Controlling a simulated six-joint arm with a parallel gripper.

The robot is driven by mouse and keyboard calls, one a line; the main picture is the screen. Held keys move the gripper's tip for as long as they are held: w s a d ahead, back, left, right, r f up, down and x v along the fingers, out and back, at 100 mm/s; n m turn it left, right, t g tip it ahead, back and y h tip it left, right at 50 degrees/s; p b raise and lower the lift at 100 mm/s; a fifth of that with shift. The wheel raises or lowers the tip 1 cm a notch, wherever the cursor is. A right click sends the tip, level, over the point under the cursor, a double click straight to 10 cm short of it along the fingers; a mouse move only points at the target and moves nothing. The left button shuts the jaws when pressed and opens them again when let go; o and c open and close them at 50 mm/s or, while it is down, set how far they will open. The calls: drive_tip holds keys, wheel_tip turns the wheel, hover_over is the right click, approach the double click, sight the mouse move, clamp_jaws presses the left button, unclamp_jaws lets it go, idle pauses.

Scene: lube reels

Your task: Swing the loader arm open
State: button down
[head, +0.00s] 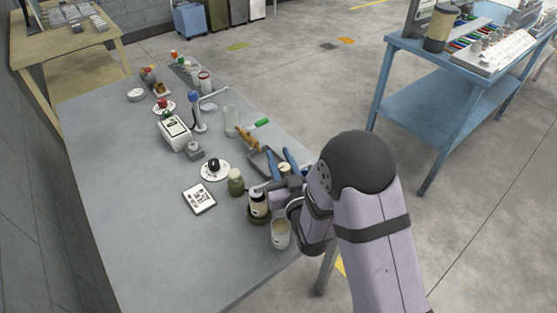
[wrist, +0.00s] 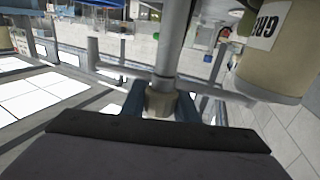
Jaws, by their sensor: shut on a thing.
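The loader arm looks like a grey bar (head: 263,187) by the dark-topped grease container (head: 258,204) near the table's right edge. In the wrist view, its grey rod (wrist: 174,40) runs away from me and ends in a beige knob (wrist: 160,101). My gripper (head: 282,164) has blue fingers on both sides of this knob and is shut on it; it also shows in the wrist view (wrist: 160,108). The beige container (wrist: 272,50) with printed letters stands at the right in the wrist view. My wrist hides part of the bar in the head view.
A small cup (head: 280,234) stands close to my wrist, and a green jar (head: 236,183) is left of the grease container. A dark tray (head: 262,167) lies behind. The table's (head: 130,235) front left is clear.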

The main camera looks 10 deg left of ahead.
sight(286, 173)
idle(0.3)
drive_tip(key=c, duration=1.4)
unclamp_jaws()
drive_tip(key=b+v, duration=0.1)
drive_tip(key=v, duration=0.4)
drive_tip(key=shift+s+d+r, duration=0.1)
drive_tip(key=shift+s, duration=0.05)
drive_tip(key=shift+s+d+r+p, duration=0.15)
drive_tip(key=shift+s+p, duration=0.1)
drive_tip(key=shift+p, duration=0.4)
drive_tip(key=shift+s+d+p, duration=0.25)
drive_tip(key=shift+s+p, duration=0.4)
drive_tip(key=shift+p, duration=0.2)
